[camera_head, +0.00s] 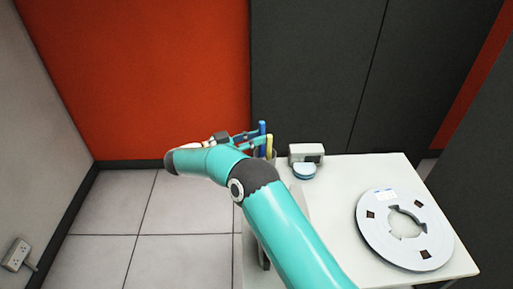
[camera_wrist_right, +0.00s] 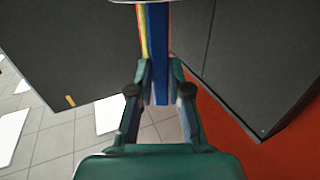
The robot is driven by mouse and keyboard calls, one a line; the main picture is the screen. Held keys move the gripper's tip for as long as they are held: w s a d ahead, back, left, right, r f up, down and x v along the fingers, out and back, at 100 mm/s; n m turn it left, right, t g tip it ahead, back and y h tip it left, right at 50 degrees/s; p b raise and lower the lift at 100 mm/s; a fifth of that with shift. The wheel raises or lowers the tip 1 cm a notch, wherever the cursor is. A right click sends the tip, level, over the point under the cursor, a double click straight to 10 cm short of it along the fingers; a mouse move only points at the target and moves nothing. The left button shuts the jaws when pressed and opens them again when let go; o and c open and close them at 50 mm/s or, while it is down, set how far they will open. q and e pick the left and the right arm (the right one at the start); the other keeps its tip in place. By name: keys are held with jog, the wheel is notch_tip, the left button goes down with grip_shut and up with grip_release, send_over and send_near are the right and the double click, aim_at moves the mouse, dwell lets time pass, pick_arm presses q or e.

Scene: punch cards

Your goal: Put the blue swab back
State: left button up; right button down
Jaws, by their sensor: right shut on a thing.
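The blue swab (camera_head: 262,129) stands upright at the back left of the white table in the head view. My right gripper (camera_head: 256,139) is at it, with the fingers reaching in from the left. In the right wrist view the blue swab (camera_wrist_right: 160,60) runs between the fingers of my right gripper (camera_wrist_right: 158,75), which is shut on it. A yellow swab (camera_head: 269,145) stands close to the right of the blue one. A holder below them is mostly hidden by my right arm, so I cannot tell whether the blue swab's lower end is inside it. My left gripper is not in view.
A large white reel (camera_head: 371,235) lies at the table's right. The white table (camera_head: 335,215) is clear between them. Dark cabinets (camera_head: 310,70) stand behind.

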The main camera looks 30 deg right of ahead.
jog(key=shift+f+p, duration=0.45)
jog(key=shift+f, duration=1.85)
jog(key=c, duration=1.1)
grip_release()
jog(key=a, duration=0.1)
jog(key=p, duration=0.8)
send_near(259, 148)
jog(key=d, duration=0.1)
jog(key=shift+s+d, duration=0.1)
jog(key=shift+s, duration=0.15)
